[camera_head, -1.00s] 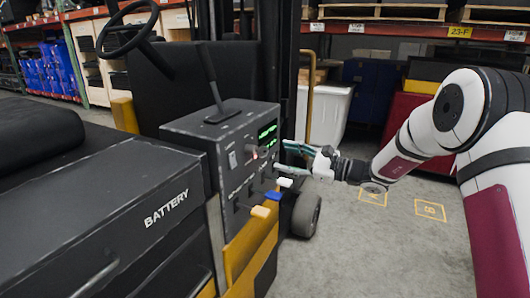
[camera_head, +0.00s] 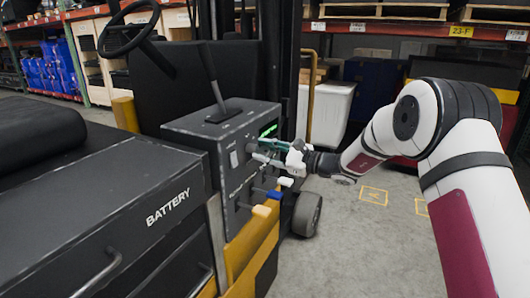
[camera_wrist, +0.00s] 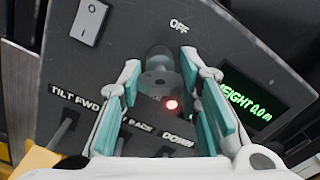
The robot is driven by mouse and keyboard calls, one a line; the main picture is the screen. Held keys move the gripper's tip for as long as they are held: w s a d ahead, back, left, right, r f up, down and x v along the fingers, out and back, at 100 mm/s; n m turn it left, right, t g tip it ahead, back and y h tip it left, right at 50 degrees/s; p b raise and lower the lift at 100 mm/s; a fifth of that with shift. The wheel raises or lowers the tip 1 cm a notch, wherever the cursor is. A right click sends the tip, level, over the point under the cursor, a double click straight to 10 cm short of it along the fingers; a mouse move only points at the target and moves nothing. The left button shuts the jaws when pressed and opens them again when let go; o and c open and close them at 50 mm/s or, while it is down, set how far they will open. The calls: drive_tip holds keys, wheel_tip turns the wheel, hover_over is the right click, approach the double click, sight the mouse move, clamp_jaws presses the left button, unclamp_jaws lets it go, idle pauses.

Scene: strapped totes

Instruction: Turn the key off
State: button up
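The key switch (camera_wrist: 160,78), a rounded grey piece, sits on the dark control panel (camera_wrist: 230,40) in the wrist view, below the word OFF. A red light (camera_wrist: 171,104) glows just beneath it. My gripper (camera_wrist: 160,66) is open, with one green-padded finger on each side of the key and gaps showing. Whether a finger touches the key is not clear. In the head view my gripper (camera_head: 256,149) reaches the panel face from the right, and its fingers hide the key there.
The floor at right is open.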

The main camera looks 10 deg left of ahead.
drive_tip(key=shift+c, duration=1.4)
drive_tip(key=n+b, duration=0.2)
drive_tip(key=n, duration=0.1)
drive_tip(key=n+b, duration=0.3)
drive_tip(key=shift+f+n+b, duration=0.2)
drive_tip(key=shift+n+b, duration=0.1)
drive_tip(key=shift+b, duration=0.05)
drive_tip(key=n+b, duration=0.4)
drive_tip(key=b, duration=0.2)
drive_tip(key=shift+n+b, duration=0.6)
drive_tip(key=shift+b, duration=0.15)
drive_tip(key=shift+r, duration=0.1)
drive_tip(key=o, duration=1.2)
drive_tip(key=shift+c, duration=0.2)
